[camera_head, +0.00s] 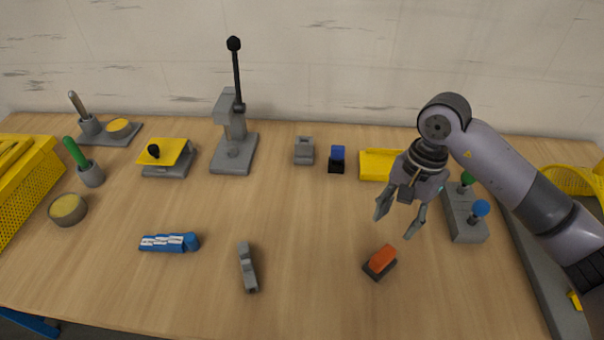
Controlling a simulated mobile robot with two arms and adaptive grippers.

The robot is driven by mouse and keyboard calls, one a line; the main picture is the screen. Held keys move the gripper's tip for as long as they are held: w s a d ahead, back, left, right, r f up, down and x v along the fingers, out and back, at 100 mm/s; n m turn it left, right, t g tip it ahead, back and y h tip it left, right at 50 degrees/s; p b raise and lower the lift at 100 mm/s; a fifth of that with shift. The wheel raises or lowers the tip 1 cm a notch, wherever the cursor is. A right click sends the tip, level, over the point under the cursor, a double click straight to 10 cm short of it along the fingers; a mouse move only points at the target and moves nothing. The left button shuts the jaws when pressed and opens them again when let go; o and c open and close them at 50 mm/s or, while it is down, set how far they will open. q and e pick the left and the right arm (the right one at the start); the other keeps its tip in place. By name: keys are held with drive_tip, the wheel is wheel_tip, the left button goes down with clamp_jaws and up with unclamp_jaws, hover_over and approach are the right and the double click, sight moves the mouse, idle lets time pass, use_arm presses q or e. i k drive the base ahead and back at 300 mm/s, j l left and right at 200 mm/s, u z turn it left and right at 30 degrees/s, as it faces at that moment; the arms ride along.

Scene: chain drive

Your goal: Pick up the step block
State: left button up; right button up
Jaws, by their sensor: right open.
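A narrow grey piece with a stepped top (247,267) lies near the front middle of the table; it looks most like the step block. A small grey notched block (304,150) stands farther back, so I cannot be fully sure which is meant. My right gripper (398,225) comes in from the right with its fingers spread and pointing down, empty. It hangs above the table, well to the right of the narrow grey piece and just behind an orange-topped dark block (380,262). My left gripper is not in view.
A blue-and-white piece (169,243) lies to the left. A lever press (233,146), a blue-topped black block (337,159) and a yellow tray (378,164) stand at the back. A grey base with knobs (467,222) is at right. The table's middle is clear.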

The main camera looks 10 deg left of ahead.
sight(174, 243)
drive_tip(key=u, duration=1.25)
